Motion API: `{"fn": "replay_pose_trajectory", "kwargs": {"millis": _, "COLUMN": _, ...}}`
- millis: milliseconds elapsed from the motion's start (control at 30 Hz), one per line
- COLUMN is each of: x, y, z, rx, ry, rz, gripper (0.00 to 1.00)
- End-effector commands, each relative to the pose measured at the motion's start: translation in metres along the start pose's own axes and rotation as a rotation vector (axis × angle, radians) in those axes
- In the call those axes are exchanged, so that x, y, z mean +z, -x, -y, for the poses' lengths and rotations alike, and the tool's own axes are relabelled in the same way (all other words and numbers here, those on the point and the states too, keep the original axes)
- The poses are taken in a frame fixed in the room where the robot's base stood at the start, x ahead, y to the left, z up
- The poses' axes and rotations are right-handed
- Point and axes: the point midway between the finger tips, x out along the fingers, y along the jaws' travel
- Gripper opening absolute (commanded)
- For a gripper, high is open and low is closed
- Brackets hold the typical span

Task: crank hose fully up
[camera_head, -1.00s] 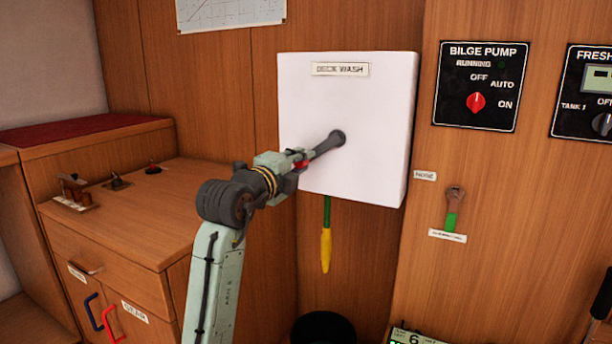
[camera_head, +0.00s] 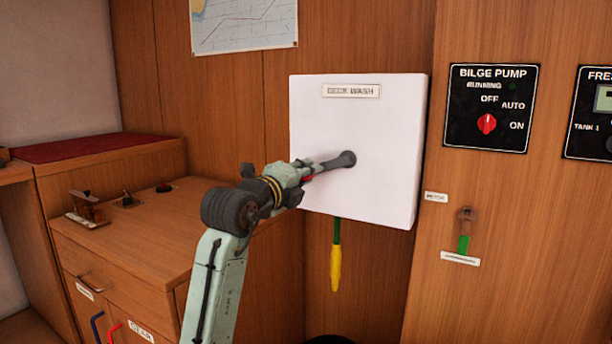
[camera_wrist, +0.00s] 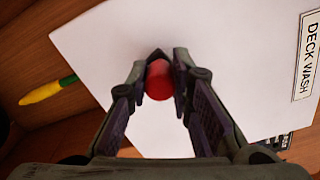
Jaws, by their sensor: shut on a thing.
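The white deck wash box (camera_head: 345,120) is mounted on the wooden wall. A dark grey crank (camera_head: 335,162) sticks out of its front and points down and left from its hub. My gripper (camera_head: 304,176) is shut on the red crank knob (camera_head: 308,178). The wrist view shows the red knob (camera_wrist: 158,80) between both fingers. The hose hangs straight below the box, with a short green length (camera_head: 337,231) and a yellow nozzle (camera_head: 335,270). The nozzle also shows in the wrist view (camera_wrist: 45,92). The hose inside the box is hidden.
A bilge pump panel (camera_head: 465,112) with a red knob is right of the box. A green-handled lever (camera_head: 465,235) is below it. A wooden cabinet (camera_head: 130,235) with small levers stands at the left. A dark round thing (camera_head: 335,340) lies low under the hose.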

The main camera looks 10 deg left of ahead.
Motion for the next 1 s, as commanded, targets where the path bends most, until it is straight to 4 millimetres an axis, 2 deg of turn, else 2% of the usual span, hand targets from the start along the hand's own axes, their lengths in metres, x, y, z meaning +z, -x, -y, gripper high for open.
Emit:
{"fn": "replay_pose_trajectory", "kwargs": {"millis": 33, "x": 0.003, "y": 0.001, "z": 0.0, "rx": -0.002, "ry": 0.002, "rz": 0.007, "gripper": 0.21}}
{"fn": "replay_pose_trajectory", "kwargs": {"millis": 333, "x": 0.001, "y": 0.0, "z": 0.0, "rx": -0.001, "ry": 0.001, "rz": 0.003, "gripper": 0.41}}
{"fn": "replay_pose_trajectory", "kwargs": {"millis": 667, "x": 0.0, "y": 0.002, "z": 0.0, "rx": -0.001, "ry": 0.001, "rz": 0.001, "gripper": 0.41}}
{"fn": "replay_pose_trajectory", "kwargs": {"millis": 767, "x": 0.001, "y": 0.011, "z": 0.0, "rx": -0.002, "ry": 0.001, "rz": 0.003, "gripper": 0.41}}
{"fn": "replay_pose_trajectory", "kwargs": {"millis": 1000, "x": 0.002, "y": 0.059, "z": 0.0, "rx": -0.002, "ry": 0.001, "rz": 0.005, "gripper": 0.41}}
